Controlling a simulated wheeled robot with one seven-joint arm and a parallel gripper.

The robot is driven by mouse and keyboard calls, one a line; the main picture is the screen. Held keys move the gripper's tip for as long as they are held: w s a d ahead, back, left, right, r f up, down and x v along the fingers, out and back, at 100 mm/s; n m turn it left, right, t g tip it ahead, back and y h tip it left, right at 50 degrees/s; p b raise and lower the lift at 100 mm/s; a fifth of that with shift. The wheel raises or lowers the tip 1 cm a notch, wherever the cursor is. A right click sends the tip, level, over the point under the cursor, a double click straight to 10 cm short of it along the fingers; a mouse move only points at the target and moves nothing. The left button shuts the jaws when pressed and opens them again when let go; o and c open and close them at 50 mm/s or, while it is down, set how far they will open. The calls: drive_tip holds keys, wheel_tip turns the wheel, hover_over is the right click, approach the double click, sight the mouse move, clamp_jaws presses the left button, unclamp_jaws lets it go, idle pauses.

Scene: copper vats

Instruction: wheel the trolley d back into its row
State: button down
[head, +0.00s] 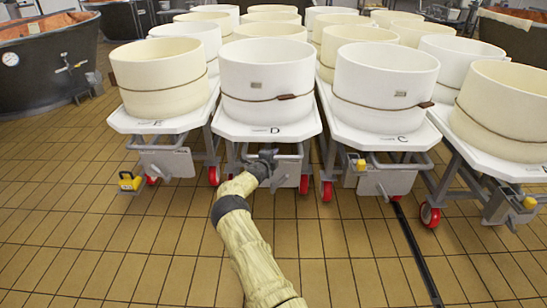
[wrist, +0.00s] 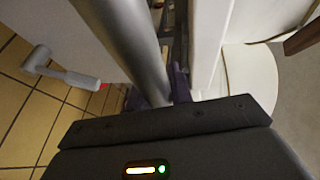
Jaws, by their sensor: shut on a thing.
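Trolley d (head: 267,137) has a white top marked "D", a grey metal frame and red wheels. It carries a white tub (head: 266,72) with a brown cord around it. It stands between trolley E (head: 157,124) on the left and trolley C (head: 385,138) on the right, with narrow gaps. My gripper (head: 267,157) reaches under the front edge of trolley d and is shut on its metal bar. In the wrist view the round grey bar (wrist: 130,42) runs down between the dark fingers. The fingertips are partly hidden behind the bar and the gripper body.
More trolleys with cream and white tubs stand behind in rows. A dark floor channel (head: 416,252) runs at right. Large dark vats (head: 47,70) stand at the back left. The tiled floor in front is clear.

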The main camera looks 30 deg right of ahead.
drive_tip(key=c, duration=1.3)
unclamp_jaws()
drive_tip(key=shift+s+d, duration=0.15)
drive_tip(key=shift+o, duration=0.2)
drive_tip(key=p+v, duration=0.9)
drive_tip(key=v, duration=0.8)
drive_tip(key=shift+a, duration=0.3)
drive_tip(key=shift+r, duration=0.1)
